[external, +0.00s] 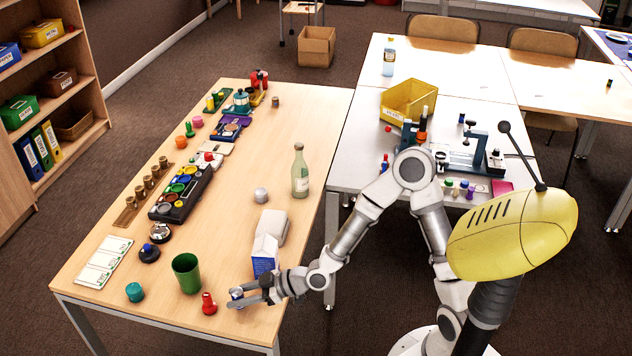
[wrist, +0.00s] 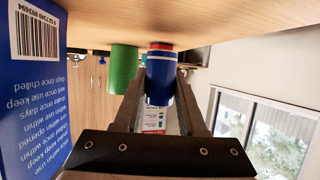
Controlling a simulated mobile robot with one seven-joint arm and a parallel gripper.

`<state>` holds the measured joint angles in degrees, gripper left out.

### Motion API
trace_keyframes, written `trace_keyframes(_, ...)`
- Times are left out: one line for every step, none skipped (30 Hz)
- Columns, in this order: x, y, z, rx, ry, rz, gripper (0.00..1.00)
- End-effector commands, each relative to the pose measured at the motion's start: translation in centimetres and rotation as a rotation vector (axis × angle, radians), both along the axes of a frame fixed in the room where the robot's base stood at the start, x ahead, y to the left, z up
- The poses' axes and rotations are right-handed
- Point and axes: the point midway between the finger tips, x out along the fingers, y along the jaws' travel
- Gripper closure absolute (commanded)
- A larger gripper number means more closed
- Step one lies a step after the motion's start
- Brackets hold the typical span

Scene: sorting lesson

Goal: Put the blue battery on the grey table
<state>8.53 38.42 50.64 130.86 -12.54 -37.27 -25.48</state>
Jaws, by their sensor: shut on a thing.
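The blue battery (wrist: 160,78) is between the fingers of my gripper (wrist: 160,95) in the wrist view; it has a red end and a pale label. In the external view my gripper (external: 242,297) is shut on the battery (external: 236,293) at the near edge of the wooden table. I cannot tell whether the battery touches the wood. The grey table (external: 352,150) stands to the right of the wooden table, with several things on it.
On the wooden table (external: 325,115), a red piece (external: 209,304), a green cup (external: 187,273) and a blue-white carton (external: 265,254) stand close to my gripper. A glass bottle (external: 300,174) is farther back. A yellow bin (external: 408,99) and a blue device (external: 470,158) occupy the grey table.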

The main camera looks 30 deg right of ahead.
Motion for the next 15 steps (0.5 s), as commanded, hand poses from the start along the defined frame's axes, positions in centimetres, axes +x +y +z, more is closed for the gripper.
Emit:
trace_keyframes(-0.06, 0.08, -1.29, 0.001, 0.001, 0.001, 1.00)
trace_keyframes(-0.05, 0.08, -1.62, 0.001, 0.000, 0.001, 1.00)
trace_keyframes(-0.02, 0.06, -1.86, 0.001, 0.000, 0.001, 1.00)
trace_keyframes(-0.01, 0.04, -1.91, 0.001, -0.001, 0.000, 1.00)
trace_keyframes(0.01, 0.03, -1.86, 0.001, -0.001, 0.000, 1.00)
trace_keyframes(0.01, 0.02, -1.76, 0.001, -0.002, -0.001, 1.00)
trace_keyframes(0.02, 0.01, -1.71, 0.001, -0.002, -0.001, 1.00)
trace_keyframes(0.02, 0.02, -1.70, 0.001, -0.002, -0.001, 1.00)
trace_keyframes(0.02, 0.02, -1.70, 0.001, -0.002, -0.001, 1.00)
trace_keyframes(0.02, 0.02, -1.70, 0.001, -0.002, -0.001, 1.00)
trace_keyframes(0.02, 0.02, -1.73, 0.001, -0.002, -0.001, 1.00)
trace_keyframes(0.02, 0.02, -1.86, 0.001, -0.002, -0.001, 1.00)
trace_keyframes(0.02, 0.02, -1.99, 0.001, -0.002, -0.001, 1.00)
trace_keyframes(0.02, 0.02, -2.12, 0.000, -0.002, -0.001, 1.00)
trace_keyframes(0.03, 0.02, -2.24, 0.000, -0.002, -0.001, 1.00)
